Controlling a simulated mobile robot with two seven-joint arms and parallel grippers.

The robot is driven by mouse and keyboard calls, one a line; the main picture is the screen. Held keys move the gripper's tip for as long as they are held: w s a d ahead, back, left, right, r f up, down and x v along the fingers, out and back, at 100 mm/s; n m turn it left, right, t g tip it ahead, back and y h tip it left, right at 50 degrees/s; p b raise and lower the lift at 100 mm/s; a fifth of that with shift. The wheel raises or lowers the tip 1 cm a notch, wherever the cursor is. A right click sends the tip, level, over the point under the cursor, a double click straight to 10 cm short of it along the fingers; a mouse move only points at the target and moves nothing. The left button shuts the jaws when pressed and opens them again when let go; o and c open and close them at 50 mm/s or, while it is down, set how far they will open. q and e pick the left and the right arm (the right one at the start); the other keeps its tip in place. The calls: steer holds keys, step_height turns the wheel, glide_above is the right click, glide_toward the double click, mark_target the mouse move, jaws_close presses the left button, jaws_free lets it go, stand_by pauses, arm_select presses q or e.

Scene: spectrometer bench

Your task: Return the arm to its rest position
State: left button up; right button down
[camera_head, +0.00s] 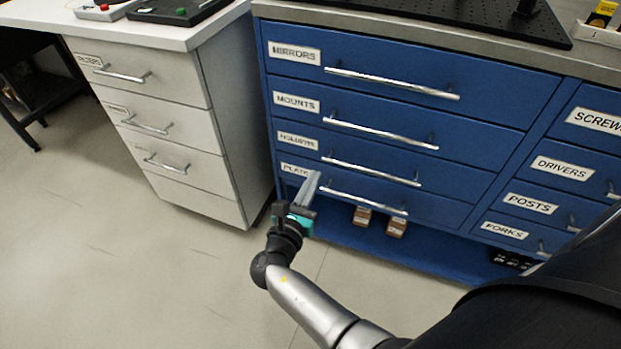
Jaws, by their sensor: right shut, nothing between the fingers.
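My right arm comes in from the lower right, and its gripper (311,183) is in front of the lowest left drawer (433,209) of the blue cabinet. The gripper is shut and empty. Its fingers point up and cover the end of that drawer's "PLATE..." label. They lie close to the left end of the drawer's handle (362,201) in the picture; I cannot tell whether they touch it. My left gripper is not in view.
The blue cabinet's drawers look shut; their bar handles, such as the top one (392,83), stick out. Small brown boxes (397,227) stand in the open space below. A white drawer unit (160,130) stands left. The floor (120,260) at lower left is clear.

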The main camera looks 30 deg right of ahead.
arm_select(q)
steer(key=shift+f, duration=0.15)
arm_select(e)
steer(key=shift+s+a, duration=0.2)
